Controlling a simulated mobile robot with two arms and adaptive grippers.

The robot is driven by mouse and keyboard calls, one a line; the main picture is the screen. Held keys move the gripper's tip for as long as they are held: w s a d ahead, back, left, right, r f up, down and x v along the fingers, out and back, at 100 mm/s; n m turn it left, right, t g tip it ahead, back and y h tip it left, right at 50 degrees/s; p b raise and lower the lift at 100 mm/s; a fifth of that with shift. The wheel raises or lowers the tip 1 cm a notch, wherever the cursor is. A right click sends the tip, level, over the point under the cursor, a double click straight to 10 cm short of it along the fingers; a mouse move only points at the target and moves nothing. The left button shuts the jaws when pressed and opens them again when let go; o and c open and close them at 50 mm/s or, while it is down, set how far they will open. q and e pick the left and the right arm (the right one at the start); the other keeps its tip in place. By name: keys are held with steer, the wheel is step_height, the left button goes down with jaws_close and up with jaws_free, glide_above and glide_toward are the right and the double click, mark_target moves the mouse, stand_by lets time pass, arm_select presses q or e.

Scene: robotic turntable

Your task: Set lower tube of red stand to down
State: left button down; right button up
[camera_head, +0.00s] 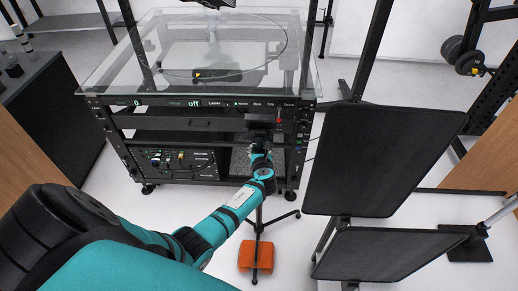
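A black tripod stand (258,228) is at the centre of the floor, its legs spread and one leg running over an orange-red block (259,255). Its pole rises behind my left forearm, so its tubes are mostly hidden. A small red piece (279,119) shows just right of my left gripper; I cannot tell whether it belongs to the stand. My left gripper (260,132) is at the end of the teal arm, in front of the rack and over the stand's upper part. It is dark against dark, so its fingers and any contact are unclear. My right gripper is out of view.
A black equipment rack (180,122) with a glass-topped turntable (135,50) stands behind the gripper. Two dark panels, one upper (385,160) and one lower (385,254), stand close on the right. A dark cabinet (55,110) is at left. White floor is open around the tripod.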

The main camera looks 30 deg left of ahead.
arm_select(q)
steer(key=shift+s+f, duration=0.15)
steer(key=shift+f, duration=0.15)
steer(key=c, duration=1)
jaws_free()
steer(key=shift+c, duration=0.2)
steer(key=o, duration=0.3)
steer(key=shift+r, duration=0.15)
steer(key=v, duration=1.2)
